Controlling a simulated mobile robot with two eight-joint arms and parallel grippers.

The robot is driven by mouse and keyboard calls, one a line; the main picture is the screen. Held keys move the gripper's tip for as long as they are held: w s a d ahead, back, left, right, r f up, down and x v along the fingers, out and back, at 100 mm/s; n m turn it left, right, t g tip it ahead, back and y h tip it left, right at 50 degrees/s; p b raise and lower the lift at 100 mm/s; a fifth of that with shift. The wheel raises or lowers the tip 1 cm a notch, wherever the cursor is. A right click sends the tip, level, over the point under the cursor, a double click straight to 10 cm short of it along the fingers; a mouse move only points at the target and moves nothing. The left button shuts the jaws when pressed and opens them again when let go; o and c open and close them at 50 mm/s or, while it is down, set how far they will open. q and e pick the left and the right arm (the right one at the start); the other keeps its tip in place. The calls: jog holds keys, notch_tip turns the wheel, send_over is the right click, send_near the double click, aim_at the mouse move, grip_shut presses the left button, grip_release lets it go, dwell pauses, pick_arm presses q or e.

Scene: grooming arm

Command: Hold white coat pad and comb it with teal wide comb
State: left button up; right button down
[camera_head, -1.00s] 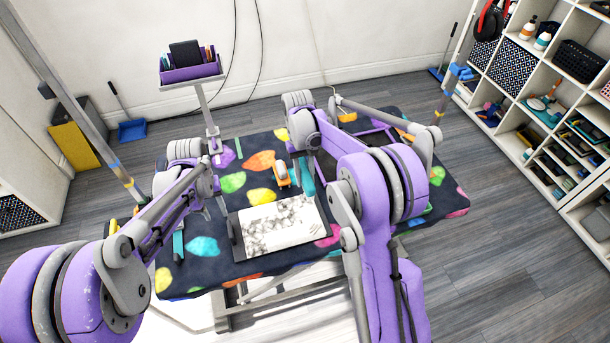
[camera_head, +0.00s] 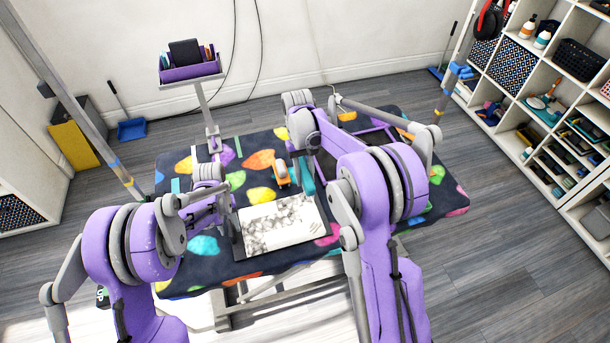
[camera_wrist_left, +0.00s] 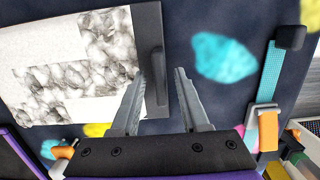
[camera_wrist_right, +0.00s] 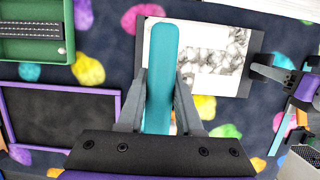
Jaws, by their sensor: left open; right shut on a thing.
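The white coat pad (camera_head: 280,222) lies flat on the patterned table, with grey mottled patches on its top. Its dark end bar (camera_wrist_left: 155,60) shows in the left wrist view. My left gripper (camera_wrist_left: 161,74) is open, its fingertips on either side of that bar. It also appears beside the pad's dark edge in the right wrist view (camera_wrist_right: 256,70). My right gripper (camera_wrist_right: 162,75) is shut on the teal wide comb (camera_wrist_right: 161,50), which reaches over the pad's near corner in that view. Whether the comb touches the pad cannot be told. Its teeth are hidden.
A green tray (camera_wrist_right: 30,45) and a dark purple-framed tray (camera_wrist_right: 60,118) lie on the table (camera_head: 205,270). An orange item (camera_head: 282,175) sits behind the pad. A teal strap (camera_wrist_left: 271,70) lies left of the pad. A purple caddy (camera_head: 190,73) stands behind the table.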

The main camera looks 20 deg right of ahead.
pick_arm(q)
jog(key=shift+s+f, duration=0.1)
jog(key=shift+f, duration=0.65)
grip_shut()
dwell(1.0)
